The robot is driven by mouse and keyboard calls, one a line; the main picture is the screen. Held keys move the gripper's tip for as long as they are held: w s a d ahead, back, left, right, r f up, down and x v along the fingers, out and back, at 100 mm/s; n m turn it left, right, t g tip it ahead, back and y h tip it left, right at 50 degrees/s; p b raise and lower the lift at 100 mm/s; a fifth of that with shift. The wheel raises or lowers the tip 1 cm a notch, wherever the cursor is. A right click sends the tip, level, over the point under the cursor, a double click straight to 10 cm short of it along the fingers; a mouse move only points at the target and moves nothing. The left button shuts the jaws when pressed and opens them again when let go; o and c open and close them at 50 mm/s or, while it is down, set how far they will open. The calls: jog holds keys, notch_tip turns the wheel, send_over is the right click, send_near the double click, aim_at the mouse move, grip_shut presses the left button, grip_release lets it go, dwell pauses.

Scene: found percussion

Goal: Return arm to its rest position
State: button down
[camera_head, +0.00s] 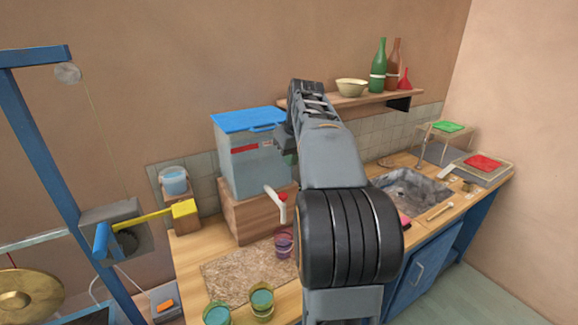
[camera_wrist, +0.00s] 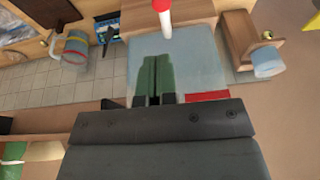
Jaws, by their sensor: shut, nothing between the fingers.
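My gripper (camera_wrist: 154,66) shows in the wrist view with its two greenish fingers side by side and closed, nothing between them. In the head view my arm rises in the middle of the picture and hides most of the gripper. Behind the fingers is the clear water container (camera_head: 244,163) with a blue lid, a red label and a white tap (camera_head: 277,201) with a red top. It stands on a wooden box (camera_head: 246,215). The container also fills the middle of the wrist view (camera_wrist: 199,66). I cannot tell the exact gap between fingers and container.
Below are a cork mat (camera_head: 230,272) and several coloured cups, one of them teal (camera_head: 217,314). A sink (camera_head: 405,191) lies to the right. A shelf (camera_head: 355,99) holds a bowl and bottles. A blue frame (camera_head: 45,140) and a gong (camera_head: 25,293) stand left.

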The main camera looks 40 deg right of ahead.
jog(key=shift+r, duration=0.1)
dwell(0.6)
jog(key=s+a+f+m, duration=0.3)
jog(key=a+f, duration=0.1)
jog(key=f, duration=0.4)
jog(key=s+a+f+n, duration=0.1)
jog(key=s+a+f, duration=0.1)
jog(key=a, duration=0.4)
jog(key=s+a+f+n, duration=0.2)
jog(key=s+a, duration=0.3)
jog(key=a, duration=0.1)
jog(key=s+a+f+n+t, duration=0.1)
jog(key=s+a+f, duration=0.2)
jog(key=a, duration=0.4)
jog(key=shift+s, duration=0.7)
